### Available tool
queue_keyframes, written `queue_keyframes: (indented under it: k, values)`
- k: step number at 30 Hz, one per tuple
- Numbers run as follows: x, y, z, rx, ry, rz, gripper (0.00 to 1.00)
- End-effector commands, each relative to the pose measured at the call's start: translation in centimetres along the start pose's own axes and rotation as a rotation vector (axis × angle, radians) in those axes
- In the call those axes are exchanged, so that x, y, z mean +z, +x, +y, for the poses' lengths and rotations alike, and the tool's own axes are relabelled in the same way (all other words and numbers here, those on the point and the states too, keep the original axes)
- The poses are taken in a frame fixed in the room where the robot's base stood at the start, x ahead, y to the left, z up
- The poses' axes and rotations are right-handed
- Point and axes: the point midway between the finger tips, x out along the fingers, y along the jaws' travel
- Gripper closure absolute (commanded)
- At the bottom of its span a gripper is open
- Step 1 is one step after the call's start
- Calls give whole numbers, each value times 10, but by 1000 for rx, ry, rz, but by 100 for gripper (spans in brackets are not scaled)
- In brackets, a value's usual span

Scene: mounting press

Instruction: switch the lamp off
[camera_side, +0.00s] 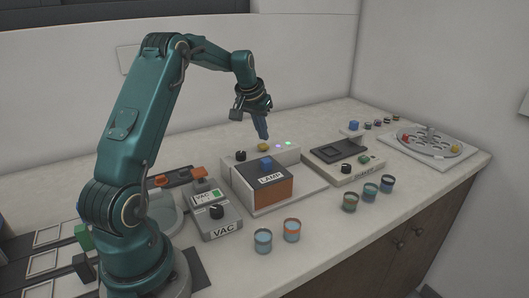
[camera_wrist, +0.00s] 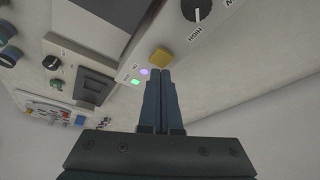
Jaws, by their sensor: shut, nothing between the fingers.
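The box labelled LAMP (camera_side: 270,187) stands in the middle of the counter, with an orange-brown front and a blue button (camera_side: 265,163) on top. Behind it is a pale panel with a black knob (camera_side: 240,156), a yellow button (camera_side: 263,147), and glowing purple and green lights (camera_side: 283,145). My gripper (camera_side: 265,137) points down just above the yellow button, shut and empty. In the wrist view its fingertips (camera_wrist: 160,72) are beside the yellow button (camera_wrist: 159,57); contact cannot be told. The knob there (camera_wrist: 196,9) is marked HIGH.
Several small cups (camera_side: 292,230) stand along the front. A dark-topped unit (camera_side: 335,155) and a round tray (camera_side: 428,147) are to the right. The counter behind the panel is clear.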

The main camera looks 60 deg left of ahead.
Motion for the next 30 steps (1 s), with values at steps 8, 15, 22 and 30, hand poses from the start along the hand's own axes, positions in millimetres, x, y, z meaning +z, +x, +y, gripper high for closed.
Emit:
queue_keyframes:
  k: [8,15,22,30]
  values:
    - [0,0,0,0,0,0,100]
    - [2,4,0,0,0,-1,100]
    - [5,11,0,0,0,-1,100]
    - [8,20,0,0,1,-1,100]
